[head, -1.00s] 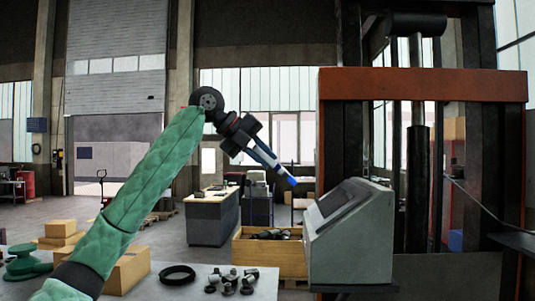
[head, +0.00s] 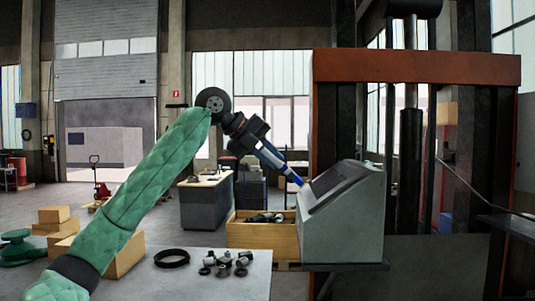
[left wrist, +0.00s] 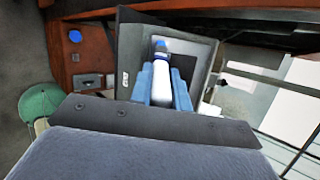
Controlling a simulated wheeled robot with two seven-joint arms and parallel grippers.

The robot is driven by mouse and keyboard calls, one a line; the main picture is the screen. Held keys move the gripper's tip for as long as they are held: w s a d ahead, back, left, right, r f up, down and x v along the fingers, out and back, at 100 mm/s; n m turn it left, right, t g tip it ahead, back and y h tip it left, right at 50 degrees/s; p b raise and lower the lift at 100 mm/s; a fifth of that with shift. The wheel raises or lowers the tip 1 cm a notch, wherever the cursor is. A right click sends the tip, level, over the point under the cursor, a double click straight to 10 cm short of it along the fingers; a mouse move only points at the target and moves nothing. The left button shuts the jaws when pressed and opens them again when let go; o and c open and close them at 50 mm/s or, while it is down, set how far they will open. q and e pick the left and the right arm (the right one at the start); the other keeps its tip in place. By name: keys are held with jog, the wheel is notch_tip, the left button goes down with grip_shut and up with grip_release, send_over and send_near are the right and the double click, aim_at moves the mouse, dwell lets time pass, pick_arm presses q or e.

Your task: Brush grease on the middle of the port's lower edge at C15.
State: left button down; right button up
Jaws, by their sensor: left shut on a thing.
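My left gripper (head: 272,158) reaches in from the left and is shut on a slim white brush (left wrist: 162,80) with a blue tip. The blue tip (head: 298,181) points down and right, at the upper left edge of a grey sloped console in the head view. I cannot tell whether it touches. In the left wrist view, the blue fingers (left wrist: 163,88) grip the white handle, and the tip lies over the console's dark panel. I cannot make out a port or a C15 mark. My right gripper is not in view.
The grey console (head: 345,225) stands before an orange-beamed press frame (head: 420,66). A wooden crate (head: 250,235) is behind it to the left. A pale table (head: 215,285) in front holds a black ring (head: 172,258) and several small dark parts (head: 226,262). Cardboard boxes (head: 125,255) are at left.

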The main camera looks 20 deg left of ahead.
pick_arm(q)
jog(key=shift+d+f, duration=0.35)
jog(key=shift+f, duration=0.15)
dwell(0.8)
jog(key=shift+s+d+r, duration=0.1)
jog(key=shift+s+d, duration=0.1)
jog(key=shift+s, duration=0.6)
jog(key=shift+s+d, duration=0.2)
jog(key=shift+s, duration=0.6)
jog(key=s+d, duration=0.3)
jog(key=s, duration=0.9)
jog(key=shift+s+d, duration=0.4)
dwell(0.3)
jog(key=shift+w+a, duration=0.8)
jog(key=shift+w, duration=1.9)
jog(key=shift+w+a, duration=0.75)
jog(key=shift+w, duration=1.95)
jog(key=shift+w+a, duration=0.8)
jog(key=shift+w, duration=1.9)
